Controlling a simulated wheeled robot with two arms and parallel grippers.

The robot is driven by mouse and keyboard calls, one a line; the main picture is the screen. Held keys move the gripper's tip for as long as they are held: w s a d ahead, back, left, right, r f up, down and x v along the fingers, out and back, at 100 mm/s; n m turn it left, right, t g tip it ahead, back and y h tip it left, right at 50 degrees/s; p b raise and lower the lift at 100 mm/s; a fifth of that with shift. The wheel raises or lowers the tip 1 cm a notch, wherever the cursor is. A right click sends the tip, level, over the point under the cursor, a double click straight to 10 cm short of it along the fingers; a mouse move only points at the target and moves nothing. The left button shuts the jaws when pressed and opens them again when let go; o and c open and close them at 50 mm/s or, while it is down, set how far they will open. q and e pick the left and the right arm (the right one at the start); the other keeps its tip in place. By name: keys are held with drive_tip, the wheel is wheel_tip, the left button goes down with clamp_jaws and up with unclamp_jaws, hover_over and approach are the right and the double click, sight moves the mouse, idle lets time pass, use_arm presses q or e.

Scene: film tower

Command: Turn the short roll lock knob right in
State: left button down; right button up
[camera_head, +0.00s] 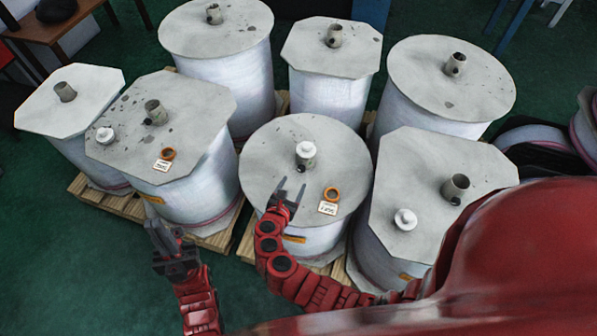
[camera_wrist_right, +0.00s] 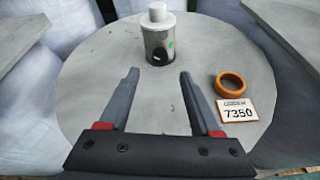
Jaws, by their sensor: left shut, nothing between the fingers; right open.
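A white lock knob (camera_head: 306,150) with a narrow top stub sits on the grey core of the front middle roll (camera_head: 265,165). In the right wrist view the knob (camera_wrist_right: 158,17) stands upright on the core (camera_wrist_right: 158,46), which has a dark side hole. How deep it is seated I cannot tell. My right gripper (camera_head: 293,184) is open and empty, over the roll's top plate on the near side of the core. Its fingertips (camera_wrist_right: 158,73) are apart from the knob. My left gripper (camera_head: 158,224) is shut and empty, in front of the left front roll.
An orange ring (camera_head: 332,194) and a number card (camera_head: 327,208) lie right of the core. White knobs lie on the left (camera_head: 104,134) and right (camera_head: 405,219) front rolls' plates. Several other rolls with bare cores crowd behind. Open green floor lies at front left.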

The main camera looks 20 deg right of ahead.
sight(300, 170)
drive_tip(key=x, duration=0.6)
drive_tip(key=shift+w, duration=0.1)
drive_tip(key=shift+w+d+f, duration=0.25)
drive_tip(key=shift+w+d, duration=0.1)
drive_tip(key=shift+w, duration=0.05)
clamp_jaws()
